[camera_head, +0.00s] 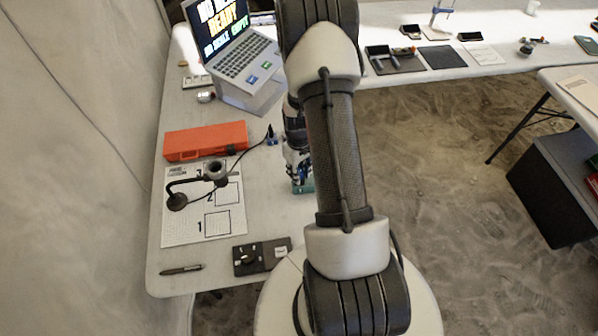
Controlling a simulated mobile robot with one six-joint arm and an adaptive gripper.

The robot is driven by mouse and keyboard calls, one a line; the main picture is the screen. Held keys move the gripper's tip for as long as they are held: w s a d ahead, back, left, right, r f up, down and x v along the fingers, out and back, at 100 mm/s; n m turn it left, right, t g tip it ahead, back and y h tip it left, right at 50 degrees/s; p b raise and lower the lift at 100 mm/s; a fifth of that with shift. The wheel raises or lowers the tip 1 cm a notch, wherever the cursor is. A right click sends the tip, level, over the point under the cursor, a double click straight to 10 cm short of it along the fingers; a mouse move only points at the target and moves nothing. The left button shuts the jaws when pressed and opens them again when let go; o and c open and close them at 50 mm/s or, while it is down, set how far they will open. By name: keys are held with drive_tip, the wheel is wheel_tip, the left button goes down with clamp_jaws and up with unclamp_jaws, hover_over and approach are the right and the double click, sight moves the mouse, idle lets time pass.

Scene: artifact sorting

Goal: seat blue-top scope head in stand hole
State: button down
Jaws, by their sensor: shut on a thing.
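My gripper (298,180) points down over the table, left of my arm, which hides part of it. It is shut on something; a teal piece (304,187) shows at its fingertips. I cannot tell whether this is the blue-top scope head. A black stand (177,201) with a round base and side arm is on the printed sheet. The arm ends in a grey ring (216,170), left of my gripper and apart from it. A small blue and dark piece (272,138) is near the end of a black cable, behind and left of my gripper.
An orange case (206,141) lies behind the printed sheet (182,232). A laptop (240,60) stands at the back. A dark plate (246,260) and a pen (181,269) lie near the front edge. Bare table lies between sheet and gripper.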

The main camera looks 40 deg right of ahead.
drive_tip(key=shift+f, duration=0.15)
drive_tip(key=c, duration=1.4)
unclamp_jaws()
drive_tip(key=shift+o, duration=0.2)
